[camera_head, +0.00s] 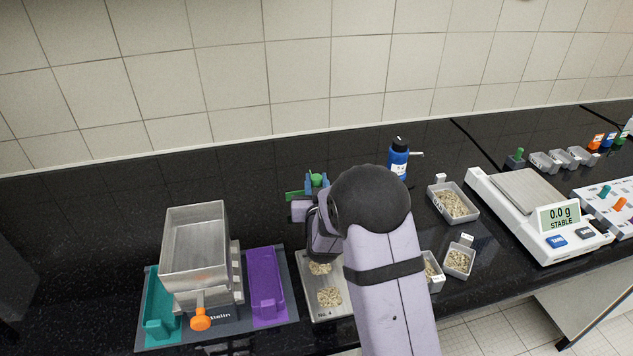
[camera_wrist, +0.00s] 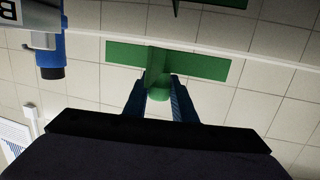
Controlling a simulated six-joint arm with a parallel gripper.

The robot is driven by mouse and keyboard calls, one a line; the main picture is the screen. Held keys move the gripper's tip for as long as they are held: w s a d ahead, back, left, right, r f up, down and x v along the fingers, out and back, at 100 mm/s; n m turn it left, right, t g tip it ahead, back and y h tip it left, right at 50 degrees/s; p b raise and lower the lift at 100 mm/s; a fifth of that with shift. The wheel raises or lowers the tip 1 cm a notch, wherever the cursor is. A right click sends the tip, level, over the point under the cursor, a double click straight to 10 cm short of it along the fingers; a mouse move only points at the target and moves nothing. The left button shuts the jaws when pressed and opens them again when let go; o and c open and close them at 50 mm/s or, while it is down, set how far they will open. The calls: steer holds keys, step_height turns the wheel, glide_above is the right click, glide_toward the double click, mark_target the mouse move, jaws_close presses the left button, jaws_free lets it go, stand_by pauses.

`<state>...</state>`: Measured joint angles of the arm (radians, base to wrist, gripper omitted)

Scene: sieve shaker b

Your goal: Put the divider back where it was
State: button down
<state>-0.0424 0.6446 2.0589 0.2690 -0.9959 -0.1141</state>
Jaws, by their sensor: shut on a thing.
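The green divider (camera_head: 294,194) is held up above the black counter, behind the metal pan, in the head view. In the wrist view the divider (camera_wrist: 205,67) shows as a flat green bar with a rounded green knob (camera_wrist: 159,94). A further green piece shows at the top edge; I cannot tell how it joins the bar. My gripper (camera_head: 317,185) is shut on the knob, with one blue finger on each side. The shallow metal pan (camera_head: 341,309), marked No. 4, holds heaps of pale grains below my gripper. My arm hides part of the pan.
A sieve shaker with a metal hopper (camera_head: 194,249) and orange knob stands at left, between teal (camera_head: 158,300) and purple (camera_head: 266,284) bins. A blue bottle (camera_head: 398,163), small grain trays (camera_head: 453,202) and a balance (camera_head: 515,190) stand at right. The counter's back is clear at left.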

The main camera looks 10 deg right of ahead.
steer(key=shift+f+b, duration=0.3)
steer(key=shift+b, duration=0.05)
steer(key=shift+s+f, duration=0.1)
steer(key=shift+f, duration=0.05)
steer(key=shift+s+f+b, duration=0.15)
steer(key=shift+f+b, duration=0.1)
steer(key=shift+b, duration=0.1)
steer(key=c, duration=1.5)
jaws_free()
steer(key=shift+f, duration=0.15)
steer(key=shift+o, duration=0.2)
steer(key=shift+r+p, duration=0.55)
steer(key=shift+p, duration=0.2)
steer(key=shift+s+a+f, duration=0.1)
steer(key=v, duration=0.3)
steer(key=b+v, duration=0.1)
steer(key=v, duration=0.3)
steer(key=r+b+v, duration=0.1)
steer(key=v, duration=0.3)
steer(key=shift+s, duration=0.15)
